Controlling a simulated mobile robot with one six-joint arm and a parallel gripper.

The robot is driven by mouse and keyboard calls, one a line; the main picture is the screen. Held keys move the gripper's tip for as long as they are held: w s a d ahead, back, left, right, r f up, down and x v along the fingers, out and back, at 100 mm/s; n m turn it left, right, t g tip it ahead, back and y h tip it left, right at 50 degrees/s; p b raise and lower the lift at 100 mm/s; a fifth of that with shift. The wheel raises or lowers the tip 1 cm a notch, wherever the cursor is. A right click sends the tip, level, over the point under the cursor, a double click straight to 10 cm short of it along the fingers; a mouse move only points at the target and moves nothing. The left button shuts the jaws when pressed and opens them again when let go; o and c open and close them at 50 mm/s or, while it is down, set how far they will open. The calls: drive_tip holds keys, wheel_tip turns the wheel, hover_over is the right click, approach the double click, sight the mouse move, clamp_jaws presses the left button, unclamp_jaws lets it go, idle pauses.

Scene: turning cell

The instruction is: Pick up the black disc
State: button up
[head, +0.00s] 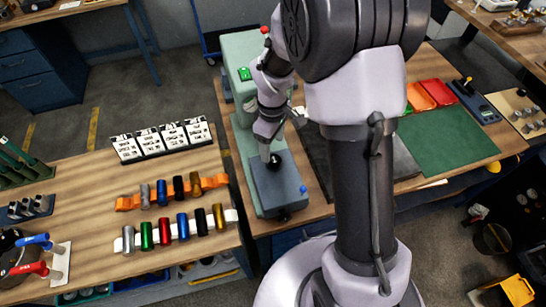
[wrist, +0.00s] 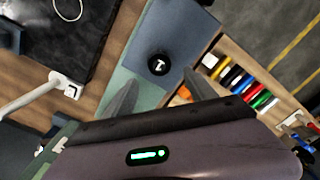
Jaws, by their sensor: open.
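The black disc (wrist: 159,65) lies on a blue-grey plate (wrist: 137,88) and carries a white mark on its top. In the head view the disc (head: 274,161) shows as a small dark round shape on the plate (head: 283,187) of the pale green machine (head: 244,50). My gripper (wrist: 160,77) is open and empty in the wrist view, with one finger to each side below the disc in the picture. The fingers appear apart from the disc. In the head view my forearm hides part of the machine, and the gap between fingers and disc cannot be judged.
A rack of coloured cylinders (head: 181,228) and white label cards (head: 162,139) stand on the left bench. A green mat (head: 447,136) and red trays (head: 436,91) lie on the right. A small blue knob (head: 303,189) sits at the plate's right edge.

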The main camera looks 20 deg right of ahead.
sight(274, 160)
drive_tip(key=f, duration=0.5)
drive_tip(key=shift+s+d+f, duration=0.15)
drive_tip(key=shift+s+f, duration=0.1)
drive_tip(key=shift+w+f, duration=0.1)
drive_tip(key=shift+f, duration=0.35)
drive_tip(key=shift+r, duration=0.1)
drive_tip(key=shift+c, duration=0.9)
clamp_jaws()
